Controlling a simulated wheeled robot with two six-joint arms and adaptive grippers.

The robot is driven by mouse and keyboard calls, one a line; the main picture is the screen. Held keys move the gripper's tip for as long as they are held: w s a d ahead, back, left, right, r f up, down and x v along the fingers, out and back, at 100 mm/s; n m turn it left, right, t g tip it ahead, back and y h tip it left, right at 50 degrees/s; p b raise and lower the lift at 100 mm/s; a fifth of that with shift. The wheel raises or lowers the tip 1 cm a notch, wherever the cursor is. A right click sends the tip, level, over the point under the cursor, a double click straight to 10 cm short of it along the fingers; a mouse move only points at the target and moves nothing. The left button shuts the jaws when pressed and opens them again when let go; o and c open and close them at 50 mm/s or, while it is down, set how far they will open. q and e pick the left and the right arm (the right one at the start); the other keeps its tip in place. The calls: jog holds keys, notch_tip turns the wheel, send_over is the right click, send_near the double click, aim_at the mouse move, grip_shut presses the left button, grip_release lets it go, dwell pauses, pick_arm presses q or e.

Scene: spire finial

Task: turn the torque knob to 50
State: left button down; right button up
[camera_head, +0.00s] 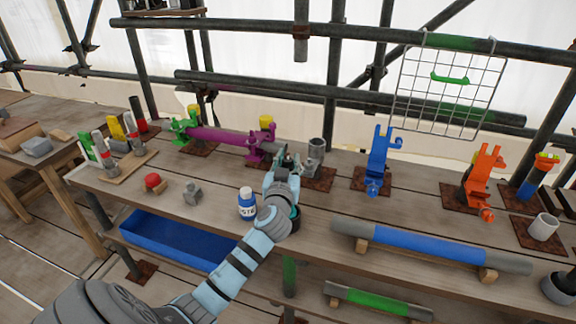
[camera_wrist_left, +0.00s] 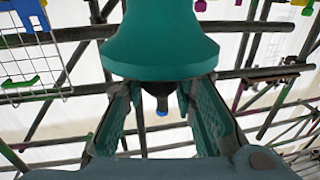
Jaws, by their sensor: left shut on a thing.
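My left gripper (camera_head: 288,158) is above the middle of the workbench, pointing away from me. In the left wrist view a teal, bell-shaped body (camera_wrist_left: 160,45) fills the space in front of the gripper (camera_wrist_left: 162,105). The jaws are shut on this teal thing, one finger on each side. A little teal also shows beside my wrist in the head view (camera_head: 295,212). No torque knob scale or number is readable. My right gripper is not in view.
A grey cylinder (camera_head: 316,150) stands close behind the gripper. A blue bracket (camera_head: 378,160) and an orange bracket (camera_head: 483,175) are to the right. A blue-banded tube (camera_head: 430,246) lies along the front.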

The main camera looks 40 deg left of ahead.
pick_arm(q)
jog(key=c, duration=1.3)
grip_release()
jog(key=shift+a, duration=0.15)
jog(key=v, duration=1.2)
